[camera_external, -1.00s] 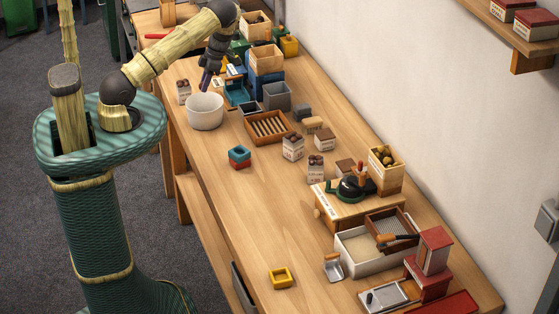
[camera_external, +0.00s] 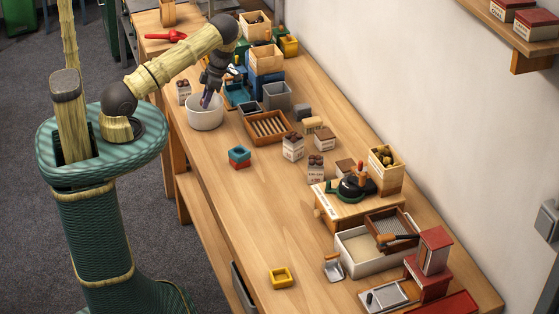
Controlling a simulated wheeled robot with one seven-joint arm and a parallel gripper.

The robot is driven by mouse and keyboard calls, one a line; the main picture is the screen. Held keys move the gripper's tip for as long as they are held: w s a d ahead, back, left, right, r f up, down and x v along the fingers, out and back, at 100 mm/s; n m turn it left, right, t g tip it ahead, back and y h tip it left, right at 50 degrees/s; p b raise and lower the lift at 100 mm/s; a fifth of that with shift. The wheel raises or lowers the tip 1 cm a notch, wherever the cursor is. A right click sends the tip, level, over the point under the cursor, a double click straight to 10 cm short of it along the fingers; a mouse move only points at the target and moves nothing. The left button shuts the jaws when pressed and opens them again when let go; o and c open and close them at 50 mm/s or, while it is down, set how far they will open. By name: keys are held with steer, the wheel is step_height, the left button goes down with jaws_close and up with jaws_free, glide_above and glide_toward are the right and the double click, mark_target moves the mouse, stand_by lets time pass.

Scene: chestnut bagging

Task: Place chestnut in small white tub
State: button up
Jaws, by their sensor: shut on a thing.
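The small white tub (camera_external: 205,117) stands on the wooden bench near its left edge, below my arm's end. My gripper (camera_external: 206,101) points down with its fingertips at or just inside the tub's mouth. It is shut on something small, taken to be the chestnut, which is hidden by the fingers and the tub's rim. The tub's inside is mostly hidden from this view.
A small carton of dark chestnuts (camera_external: 183,91) stands just behind the tub. A slatted wooden tray (camera_external: 268,127) and a grey bin (camera_external: 277,96) are to its right. A red-and-teal block stack (camera_external: 239,157) stands in front. The bench's front left is largely clear.

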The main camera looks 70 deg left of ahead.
steer(key=o, duration=1)
steer(key=shift+r+p, duration=1.95)
steer(key=shift+r, duration=1.6)
